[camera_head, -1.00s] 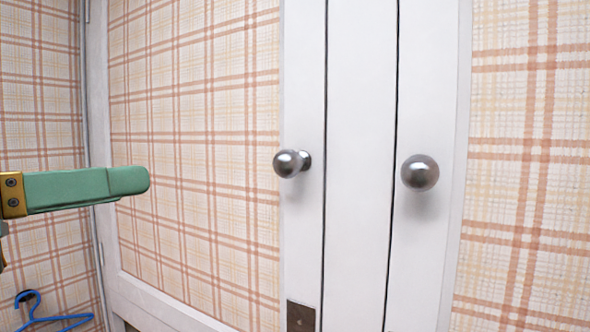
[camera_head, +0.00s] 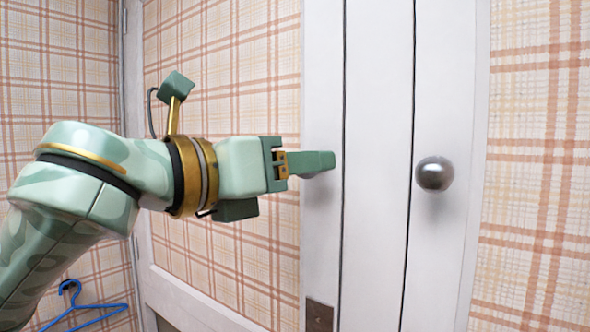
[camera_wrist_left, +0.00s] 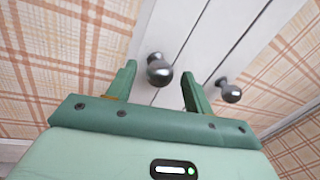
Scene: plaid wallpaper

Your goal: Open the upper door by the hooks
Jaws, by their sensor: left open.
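The upper door (camera_head: 222,90) has a plaid panel in a white frame and looks closed. Its round metal knob is hidden behind my left gripper (camera_head: 318,163) in the head view. In the left wrist view this left knob (camera_wrist_left: 159,70) shows between the two open fingers of my left gripper (camera_wrist_left: 158,78), with no clear contact. A second round knob (camera_head: 434,174) sits on the white door part to the right; in the left wrist view it lies outside the right finger (camera_wrist_left: 230,92). I see knobs, not hooks. My right gripper is not in view.
A blue hanger (camera_head: 88,309) hangs low at the left. A small dark metal plate (camera_head: 320,316) sits on the door frame below the gripper. The space in front of the right knob is clear.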

